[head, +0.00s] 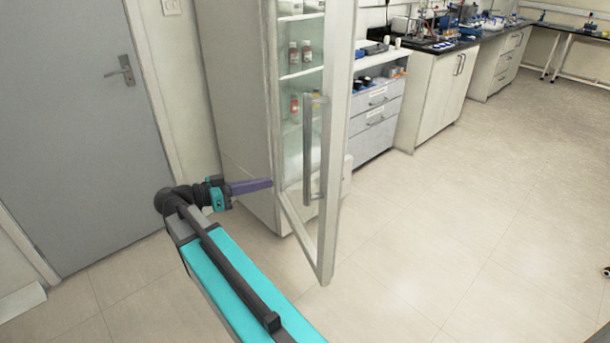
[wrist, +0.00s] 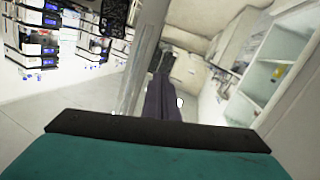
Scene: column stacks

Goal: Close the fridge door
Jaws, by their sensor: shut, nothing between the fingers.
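The fridge (head: 232,70) is a tall pale cabinet in the middle of the head view. Its glass door (head: 329,215) stands open, swung out toward me, with a long vertical handle (head: 311,150). My gripper (head: 268,184) is shut and empty. In the head view its purple fingers end close to the lower door edge on the hinge side; I cannot tell whether they touch. In the wrist view the shut fingers (wrist: 162,98) point forward, just right of a pale upright post (wrist: 140,60). Open shelves (wrist: 270,75) show at the right there.
Bottles (head: 300,52) stand on the fridge shelves. A grey room door (head: 75,120) is at the left. A drawer unit (head: 377,115) and lab benches (head: 435,90) line the wall beyond the fridge.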

